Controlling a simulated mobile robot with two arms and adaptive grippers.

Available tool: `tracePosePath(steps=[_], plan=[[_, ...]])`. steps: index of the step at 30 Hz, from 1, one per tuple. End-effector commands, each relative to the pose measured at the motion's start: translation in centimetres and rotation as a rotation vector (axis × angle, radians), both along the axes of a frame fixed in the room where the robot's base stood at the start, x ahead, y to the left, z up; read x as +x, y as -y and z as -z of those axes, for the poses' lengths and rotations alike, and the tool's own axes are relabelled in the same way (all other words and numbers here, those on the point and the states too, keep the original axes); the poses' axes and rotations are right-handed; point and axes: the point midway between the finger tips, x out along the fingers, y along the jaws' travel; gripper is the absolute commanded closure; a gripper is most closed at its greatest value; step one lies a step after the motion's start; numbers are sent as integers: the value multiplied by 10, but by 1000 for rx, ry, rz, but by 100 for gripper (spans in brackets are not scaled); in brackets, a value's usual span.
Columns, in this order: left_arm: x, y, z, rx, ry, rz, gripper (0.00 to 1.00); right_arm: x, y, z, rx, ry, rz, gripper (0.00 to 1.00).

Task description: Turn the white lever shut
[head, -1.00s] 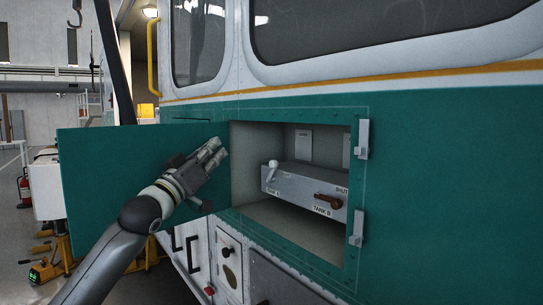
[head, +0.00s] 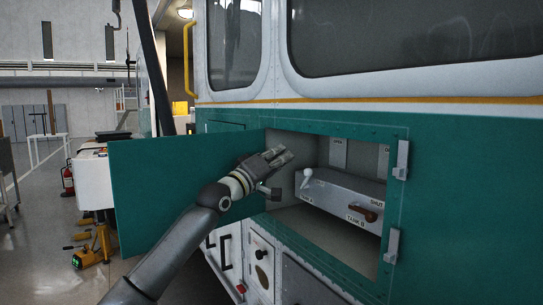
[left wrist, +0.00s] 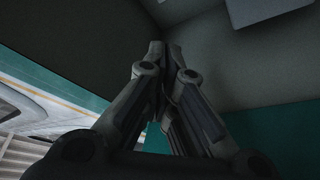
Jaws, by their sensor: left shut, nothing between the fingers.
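The white lever (head: 306,178) stands upright, slightly tilted, at the left end of a grey valve box (head: 335,195) inside the open bay. A brown lever (head: 364,212) lies sideways at the box's right end, near the labels "SHUT" and "TANK B". My left gripper (head: 282,156) is at the left side of the bay opening, left of and a little above the white lever, apart from it. Its fingers are closed and empty. In the left wrist view the fingertips (left wrist: 164,50) are close together before the dark bay wall. My right gripper is not in view.
The green bay door (head: 160,190) hangs open to the left, behind my left arm. Metal latches (head: 402,160) stand on the bay's right frame. A grey floor of open room (head: 40,235) lies at the far left, with yellow stands (head: 90,255).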

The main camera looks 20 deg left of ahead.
Motion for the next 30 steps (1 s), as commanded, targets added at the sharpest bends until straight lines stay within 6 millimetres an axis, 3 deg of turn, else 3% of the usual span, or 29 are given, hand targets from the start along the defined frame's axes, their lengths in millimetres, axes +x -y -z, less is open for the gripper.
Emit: tracePosePath(steps=[5, 15, 30], plan=[[22, 8, -11, 1, 0, -2, 100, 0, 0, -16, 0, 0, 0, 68], [8, 28, 17, 1, -1, 1, 100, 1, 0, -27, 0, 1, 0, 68], [5, 32, 22, 0, 1, -1, 100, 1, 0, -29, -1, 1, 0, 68]])
